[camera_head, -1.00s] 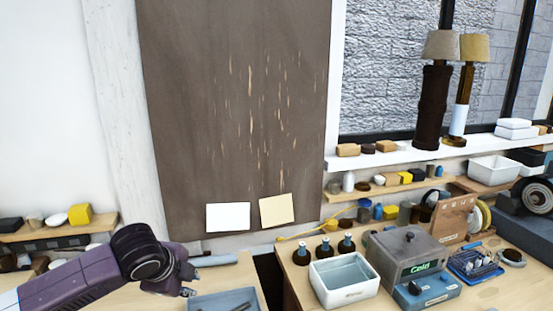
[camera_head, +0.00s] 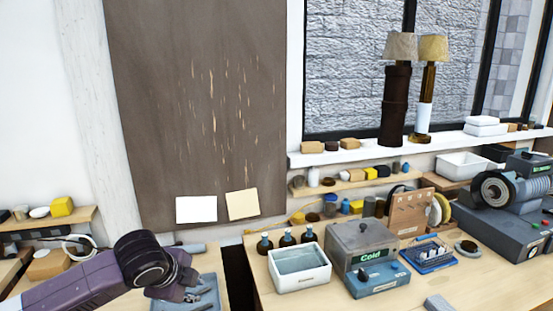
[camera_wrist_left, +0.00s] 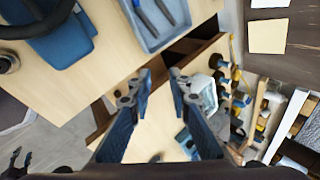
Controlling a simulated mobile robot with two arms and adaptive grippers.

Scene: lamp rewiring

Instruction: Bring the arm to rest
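My left arm comes in from the lower left of the head view. Its gripper (camera_head: 192,292) overlaps the blue-grey tool tray (camera_head: 208,281) on the left bench in that view. In the left wrist view the two fingers of the left gripper (camera_wrist_left: 158,78) stand apart, with nothing between them. The tool tray (camera_wrist_left: 152,47) lies beyond the fingertips there, with dark-handled tools in it.
A dark gap (camera_head: 238,275) separates the left bench from the right bench. The right bench holds a white basin (camera_head: 300,280), a grey box with a "Cold" display (camera_head: 362,245), a wooden tool stand (camera_head: 408,212) and a grey machine (camera_head: 505,225). Two lamps (camera_head: 400,46) stand on the sill.

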